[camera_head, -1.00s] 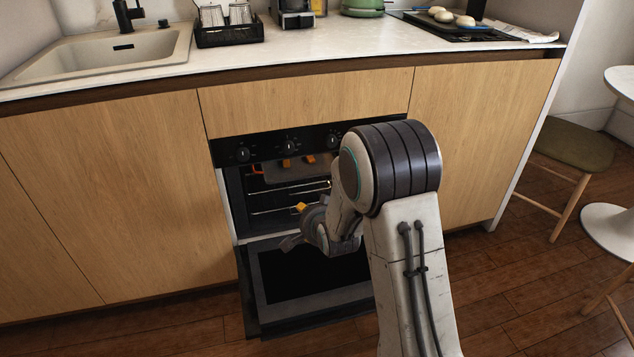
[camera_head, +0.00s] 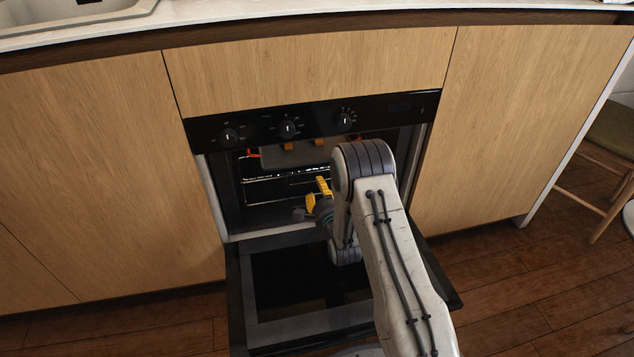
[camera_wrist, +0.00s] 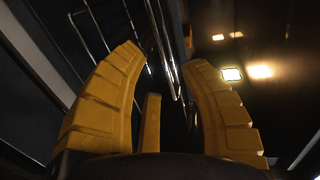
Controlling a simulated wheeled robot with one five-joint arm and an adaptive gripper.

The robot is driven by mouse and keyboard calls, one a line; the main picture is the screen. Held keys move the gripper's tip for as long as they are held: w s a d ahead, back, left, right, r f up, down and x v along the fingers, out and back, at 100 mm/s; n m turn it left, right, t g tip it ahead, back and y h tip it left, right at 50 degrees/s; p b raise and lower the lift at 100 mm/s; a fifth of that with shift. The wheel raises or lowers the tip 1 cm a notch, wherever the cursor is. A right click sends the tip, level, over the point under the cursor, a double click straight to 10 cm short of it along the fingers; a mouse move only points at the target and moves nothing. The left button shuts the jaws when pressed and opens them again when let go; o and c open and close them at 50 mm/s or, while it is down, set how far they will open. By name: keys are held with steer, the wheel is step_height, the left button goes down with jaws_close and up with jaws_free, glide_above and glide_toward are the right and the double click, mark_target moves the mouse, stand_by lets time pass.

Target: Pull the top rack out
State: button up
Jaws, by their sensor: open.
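The black oven (camera_head: 205,200) stands with its door (camera_head: 300,325) folded down. Inside, a grey tray-like sheet with orange pieces (camera_head: 298,155) shows at the top. Metal rack bars (camera_head: 270,178) run across below it; which bars belong to the top rack is hard to tell. My gripper (camera_head: 317,194) is at the oven mouth, in front of the bars, with yellow fingers open. In the wrist view, my gripper (camera_wrist: 162,57) is open, and shiny rack bars (camera_wrist: 163,40) run between and beyond the fingertips. Contact cannot be judged. My arm hides the oven's right interior.
Black control knobs (camera_head: 288,129) line the panel above the opening. Wooden cabinet fronts (camera_head: 90,170) flank the oven. A stool (camera_head: 610,140) stands at the far right. Wooden floor (camera_head: 530,270) is open on the right.

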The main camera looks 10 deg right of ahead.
steer(key=shift+w+f+b, duration=0.2)
steer(key=shift+w+b, duration=0.1)
steer(key=shift+w, duration=0.55)
steer(key=shift+w+f+b, duration=0.15)
steer(key=shift+w+b, duration=0.1)
steer(key=shift+w, duration=0.6)
steer(key=shift+w+f+b, duration=0.2)
steer(key=shift+w+b, duration=0.1)
steer(key=shift+w, duration=0.55)
steer(key=shift+o, duration=0.3)
jaws_close()
